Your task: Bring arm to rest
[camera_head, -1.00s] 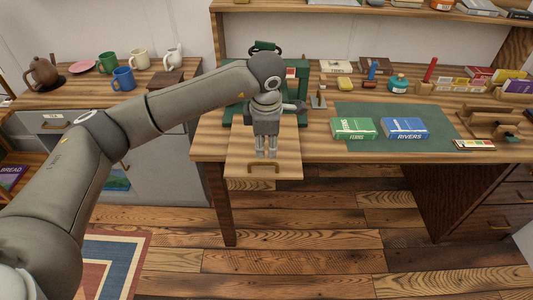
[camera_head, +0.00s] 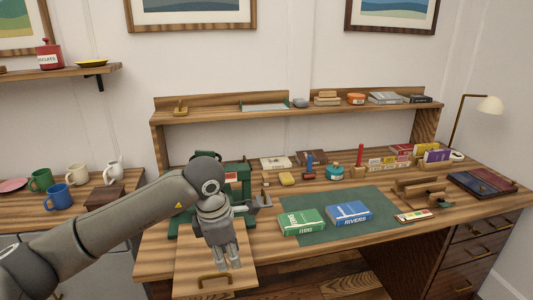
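My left arm (camera_head: 110,225) comes in from the left. Its gripper (camera_head: 230,267) points down over the left front of the desk, above a light wooden panel (camera_head: 190,270) with a brass handle (camera_head: 214,280). The two fingers show a gap between them and nothing is seen held. Whether the fingertips touch the panel is not clear. My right gripper is not in view.
Behind the gripper stands a green machine (camera_head: 238,172), partly hidden by my arm. Right of it, a green book (camera_head: 301,222) and a blue book (camera_head: 349,213) lie on a green mat (camera_head: 375,225). Mugs (camera_head: 58,197) stand on the left counter.

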